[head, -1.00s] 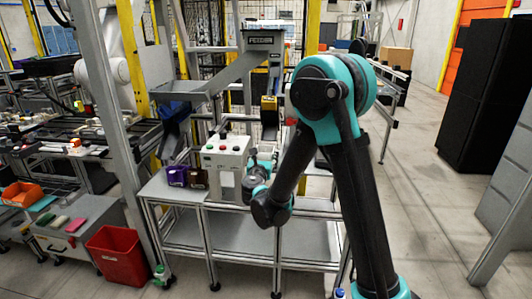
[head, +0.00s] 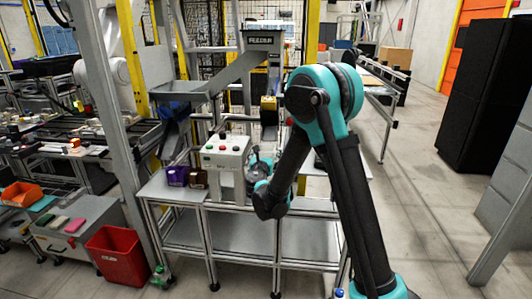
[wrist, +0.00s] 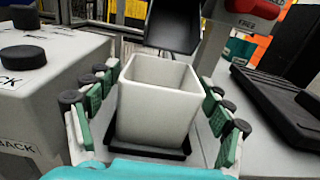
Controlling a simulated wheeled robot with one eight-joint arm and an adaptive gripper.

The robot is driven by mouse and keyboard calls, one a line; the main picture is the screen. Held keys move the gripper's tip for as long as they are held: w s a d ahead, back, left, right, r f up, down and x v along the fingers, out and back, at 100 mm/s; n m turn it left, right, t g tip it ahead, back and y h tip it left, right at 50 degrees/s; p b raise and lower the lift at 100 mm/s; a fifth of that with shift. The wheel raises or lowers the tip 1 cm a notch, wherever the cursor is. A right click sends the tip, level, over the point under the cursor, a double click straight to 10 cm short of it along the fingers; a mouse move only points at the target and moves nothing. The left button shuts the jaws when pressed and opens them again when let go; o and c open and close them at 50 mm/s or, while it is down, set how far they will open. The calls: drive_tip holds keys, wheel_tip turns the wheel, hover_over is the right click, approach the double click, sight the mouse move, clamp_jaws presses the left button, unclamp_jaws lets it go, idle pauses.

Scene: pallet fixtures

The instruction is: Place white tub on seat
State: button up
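The white tub (wrist: 158,98) is a square, open-topped cup, upright and empty as far as I see in the wrist view. It stands on a black square seat (wrist: 135,151), whose rim shows below its base. My gripper (wrist: 159,82) is open around the tub, with a finger with green pads on each side and a visible gap to the tub walls. In the head view my gripper (head: 260,166) is over the workbench, just right of the control box; the tub cannot be made out there.
A grey control box (head: 222,155) with buttons stands close on the left; it also fills the left of the wrist view (wrist: 50,85). A black fixture (wrist: 285,105) lies to the right. Purple (head: 177,175) and brown (head: 198,178) bins stand left on the bench.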

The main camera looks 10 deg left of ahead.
drive_tip(key=shift+s, duration=0.1)
drive_tip(key=s, duration=1.2)
drive_tip(key=s+d+f+m+g+h, duration=0.1)
drive_tip(key=s+d+f+m+g, duration=0.15)
drive_tip(key=d+m, duration=0.45)
drive_tip(key=s+d+f+m+g+h, duration=0.1)
drive_tip(key=s+d+m+g+h, duration=0.3)
drive_tip(key=d, duration=0.6)
drive_tip(key=d+f+m+g+y, duration=0.1)
drive_tip(key=d+f+m+g, duration=0.1)
drive_tip(key=d+m, duration=0.55)
drive_tip(key=s+d+f+m+g+y, duration=0.2)
drive_tip(key=s+f+m, duration=0.1)
drive_tip(key=s+m, duration=0.5)
drive_tip(key=s+d+f+m+g+y, duration=0.2)
drive_tip(key=s+f+m+g, duration=0.1)
drive_tip(key=s+m, duration=0.6)
drive_tip(key=shift+s+d+f+y, duration=0.3)
drive_tip(key=shift+s+f, duration=0.4)
drive_tip(key=shift+s, duration=0.55)
